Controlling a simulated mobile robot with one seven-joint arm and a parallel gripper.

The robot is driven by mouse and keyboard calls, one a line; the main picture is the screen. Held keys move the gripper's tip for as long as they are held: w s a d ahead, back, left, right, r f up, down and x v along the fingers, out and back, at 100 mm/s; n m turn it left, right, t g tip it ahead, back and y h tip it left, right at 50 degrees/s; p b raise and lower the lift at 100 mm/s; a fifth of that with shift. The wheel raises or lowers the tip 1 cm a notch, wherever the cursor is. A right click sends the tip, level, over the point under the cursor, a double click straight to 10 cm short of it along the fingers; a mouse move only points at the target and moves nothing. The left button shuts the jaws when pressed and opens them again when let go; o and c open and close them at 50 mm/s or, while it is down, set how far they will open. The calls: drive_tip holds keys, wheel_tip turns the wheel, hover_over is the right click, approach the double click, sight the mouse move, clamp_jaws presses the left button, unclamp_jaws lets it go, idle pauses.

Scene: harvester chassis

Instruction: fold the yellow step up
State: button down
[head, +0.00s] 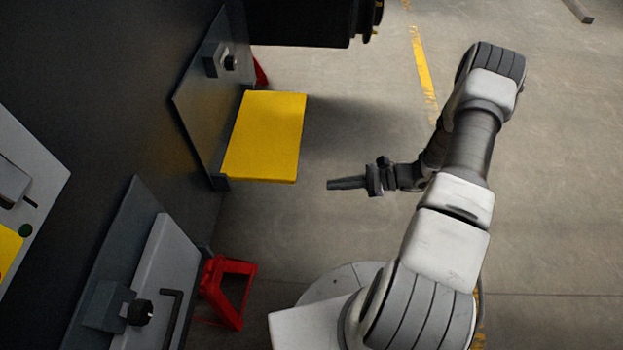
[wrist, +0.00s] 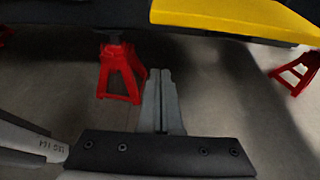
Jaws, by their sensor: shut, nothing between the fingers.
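The yellow step (head: 266,137) sticks out flat from the side of the dark chassis in the head view, hinged at a grey plate. Its edge also shows across the top right of the wrist view (wrist: 235,18). My gripper (head: 330,184) is in front of the step's near right corner, apart from it, with its fingers pointing left towards the chassis. In the wrist view the fingers (wrist: 160,75) are together with nothing between them, and they appear below the level of the step.
A red stand (head: 228,290) is on the floor by the chassis at the lower left. The wrist view shows red stands on both sides (wrist: 119,75) (wrist: 297,72). A grey plate with a black knob (head: 138,312) is at the lower left.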

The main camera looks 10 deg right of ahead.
drive_tip(key=b+x, duration=0.3)
drive_tip(key=x, duration=0.7)
drive_tip(key=shift+d+r, duration=0.1)
drive_tip(key=shift+r, duration=1.95)
drive_tip(key=shift+r, duration=0.15)
drive_tip(key=shift+r+h+p, duration=0.4)
drive_tip(key=shift+r+h, duration=0.05)
drive_tip(key=shift+h, duration=0.15)
drive_tip(key=shift+r, duration=0.15)
